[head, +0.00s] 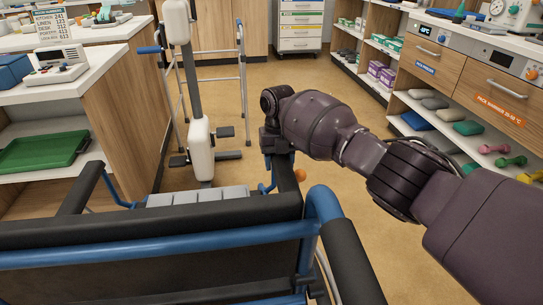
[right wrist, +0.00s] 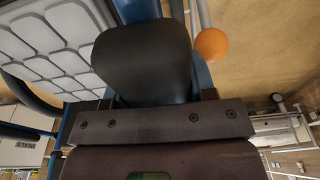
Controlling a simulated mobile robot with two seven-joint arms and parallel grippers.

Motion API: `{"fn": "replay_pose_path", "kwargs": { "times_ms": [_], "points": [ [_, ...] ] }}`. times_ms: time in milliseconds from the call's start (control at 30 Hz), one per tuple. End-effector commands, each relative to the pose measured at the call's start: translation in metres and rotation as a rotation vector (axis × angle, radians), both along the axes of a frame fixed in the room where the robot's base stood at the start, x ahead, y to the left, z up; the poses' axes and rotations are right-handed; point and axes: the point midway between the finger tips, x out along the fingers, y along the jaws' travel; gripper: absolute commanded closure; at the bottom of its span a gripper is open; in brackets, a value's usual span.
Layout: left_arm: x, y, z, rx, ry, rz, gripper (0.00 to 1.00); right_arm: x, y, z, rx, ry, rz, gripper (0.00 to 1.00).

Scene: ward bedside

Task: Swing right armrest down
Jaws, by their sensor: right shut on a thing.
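The wheelchair (head: 180,250) stands right in front of me, seen from behind, with blue tubing and a dark backrest. Its right armrest (head: 288,182) has a black pad and runs forward from the backrest, looking about level. My right gripper (head: 276,145) is at the front end of this armrest and shut on it; its fingertips are mostly hidden in the head view. In the right wrist view the black armrest pad (right wrist: 143,55) fills the middle, against the gripper's dark bar. An orange ball-like knob (head: 300,174) sits beside the armrest. My left gripper is out of view.
The left armrest (head: 82,188) is at the wheelchair's other side. A walker (head: 243,80) and a pale upright stand (head: 199,140) are ahead. A counter with a green tray (head: 40,150) is left; shelves with dumbbells (head: 494,149) are right.

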Motion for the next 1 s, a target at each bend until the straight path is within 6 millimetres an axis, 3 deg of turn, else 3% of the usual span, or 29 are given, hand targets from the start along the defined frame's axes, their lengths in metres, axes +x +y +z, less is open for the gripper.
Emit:
{"fn": "replay_pose_path", "kwargs": {
  "times_ms": [33, 100, 700, 733, 867, 1000],
  "points": [
    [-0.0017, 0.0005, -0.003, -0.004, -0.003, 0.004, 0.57, -0.0014, -0.0024, -0.0114, -0.003, 0.02, -0.002, 0.92],
    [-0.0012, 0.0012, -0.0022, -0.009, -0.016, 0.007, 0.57, -0.0011, -0.0049, -0.0137, -0.005, 0.032, -0.001, 0.92],
    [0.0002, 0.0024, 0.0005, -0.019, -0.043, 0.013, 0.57, -0.002, -0.01, -0.0198, -0.006, 0.056, 0.0, 0.92],
    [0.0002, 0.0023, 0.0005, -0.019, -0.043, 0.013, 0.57, -0.002, -0.0099, -0.02, -0.006, 0.056, 0.0, 0.46],
    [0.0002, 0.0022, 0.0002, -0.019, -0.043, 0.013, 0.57, -0.0018, -0.0098, -0.0199, -0.006, 0.055, 0.0, 0.26],
    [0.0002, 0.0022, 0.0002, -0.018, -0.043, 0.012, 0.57, -0.0015, -0.0102, -0.0195, -0.006, 0.054, -0.001, 0.23]
  ]
}}
